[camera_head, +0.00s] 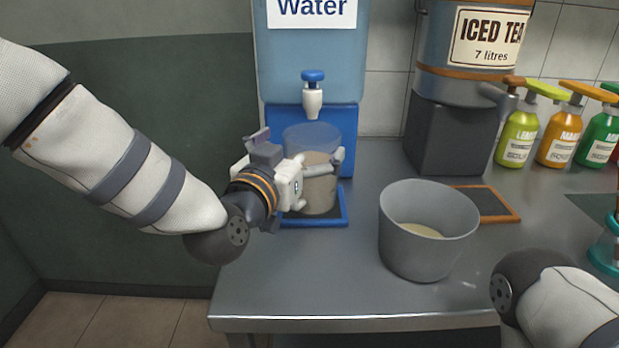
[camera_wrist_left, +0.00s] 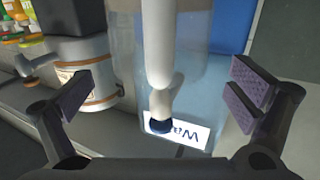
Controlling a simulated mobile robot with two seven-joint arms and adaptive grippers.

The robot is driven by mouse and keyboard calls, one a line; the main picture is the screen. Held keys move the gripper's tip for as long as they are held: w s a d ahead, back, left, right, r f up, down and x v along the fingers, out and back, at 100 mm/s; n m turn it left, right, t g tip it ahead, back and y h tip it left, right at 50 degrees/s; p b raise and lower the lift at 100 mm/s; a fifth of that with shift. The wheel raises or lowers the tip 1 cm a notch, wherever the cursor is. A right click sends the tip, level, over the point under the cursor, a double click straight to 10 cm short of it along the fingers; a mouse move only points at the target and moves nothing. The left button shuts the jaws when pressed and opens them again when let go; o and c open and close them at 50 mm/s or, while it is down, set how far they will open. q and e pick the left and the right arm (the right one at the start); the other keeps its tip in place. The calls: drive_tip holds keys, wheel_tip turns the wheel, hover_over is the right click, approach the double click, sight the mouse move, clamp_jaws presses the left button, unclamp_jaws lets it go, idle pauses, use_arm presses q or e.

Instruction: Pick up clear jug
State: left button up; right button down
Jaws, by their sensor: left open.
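The clear jug (camera_head: 312,186) stands upright under the white, blue-topped tap (camera_head: 312,95) of the water dispenser. It is see-through, with a beige content in its lower part. My left gripper (camera_head: 300,153) is open at the jug's near side, its fingers spread to either side of it. It hides part of the jug's front. In the left wrist view the jug's clear wall (camera_wrist_left: 195,75) shows between the two spread fingers (camera_wrist_left: 160,92), with the tap seen through or beyond it. I cannot tell whether the fingers touch the jug. My right gripper is outside both views.
The jug stands on a blue-rimmed tray (camera_head: 345,208). A grey bucket (camera_head: 425,255) with beige content stands to the right. Behind it are the iced tea dispenser (camera_head: 470,45) and several pump bottles (camera_head: 518,137). The steel counter (camera_head: 300,270) is clear in front.

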sight(310, 139)
use_arm(q)
drive_tip(key=x, duration=0.3)
drive_tip(key=shift+w+d, duration=0.2)
drive_tip(key=shift+w, duration=0.1)
drive_tip(key=shift+r, duration=0.1)
drive_tip(key=c, duration=1.8)
drive_tip(key=shift+r, duration=0.1)
drive_tip(key=shift+c, duration=0.6)
drive_tip(key=shift+r, duration=0.15)
